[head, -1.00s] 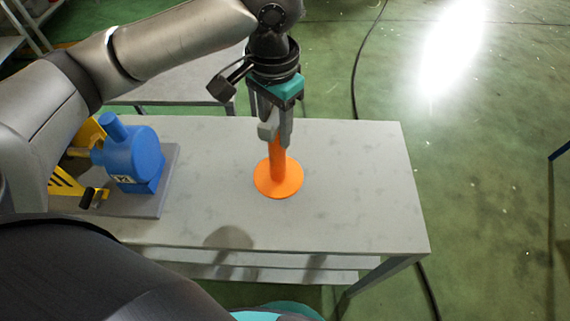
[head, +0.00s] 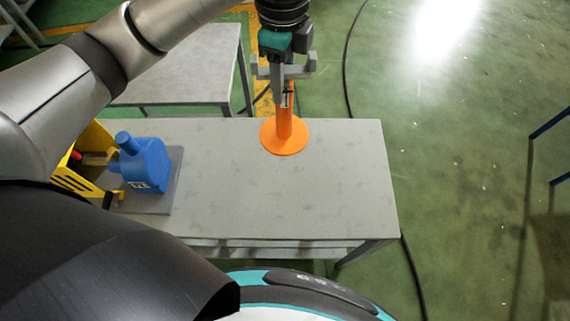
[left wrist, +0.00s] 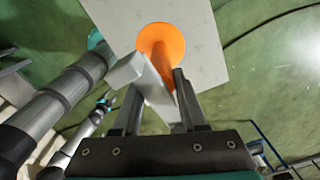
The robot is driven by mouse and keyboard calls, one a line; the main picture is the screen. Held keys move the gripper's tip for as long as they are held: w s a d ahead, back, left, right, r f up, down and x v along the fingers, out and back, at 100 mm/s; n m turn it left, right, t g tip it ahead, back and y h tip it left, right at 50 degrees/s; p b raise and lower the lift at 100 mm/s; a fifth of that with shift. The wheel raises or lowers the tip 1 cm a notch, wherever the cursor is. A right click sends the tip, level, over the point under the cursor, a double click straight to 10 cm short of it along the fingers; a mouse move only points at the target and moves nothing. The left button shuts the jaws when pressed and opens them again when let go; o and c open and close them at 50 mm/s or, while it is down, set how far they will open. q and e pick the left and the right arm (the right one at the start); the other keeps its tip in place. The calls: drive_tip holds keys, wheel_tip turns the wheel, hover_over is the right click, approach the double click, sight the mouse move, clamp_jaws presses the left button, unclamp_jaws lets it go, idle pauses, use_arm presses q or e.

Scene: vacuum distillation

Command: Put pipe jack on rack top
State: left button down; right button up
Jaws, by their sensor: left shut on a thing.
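The pipe jack is an orange post on a round orange base (head: 285,137). In the head view it is upright over the far edge of the grey rack top (head: 290,195); I cannot tell whether its base touches the surface. My left gripper (head: 285,90) comes down from above and is shut on the post's upper part, which the fingers partly hide. In the left wrist view the orange base (left wrist: 161,43) shows beyond the fingers (left wrist: 160,95), with the grey top behind it. My right gripper is not in view.
A second grey table (head: 185,65) is behind. The middle and right of the top are clear. A black cable lies on the green floor.

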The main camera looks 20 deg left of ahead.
sight(285, 107)
use_arm(q)
drive_tip(key=shift+w+d+r+m, duration=0.1)
drive_tip(key=shift+w+r+m, duration=0.05)
drive_tip(key=shift+r+m, duration=0.35)
drive_tip(key=shift+f, duration=0.3)
wheel_tip(285, 107, down, 19)
drive_tip(key=b, duration=0.1)
drive_tip(key=shift+f, duration=0.15)
drive_tip(key=shift+f+b, duration=0.1)
drive_tip(key=shift+b, duration=0.2)
drive_tip(key=shift+c, duration=2.2)
unclamp_jaws()
drive_tip(key=shift+f, duration=0.1)
wheel_tip(285, 107, up, 12)
drive_tip(key=shift+r+p, duration=0.15)
drive_tip(key=shift+p, duration=0.55)
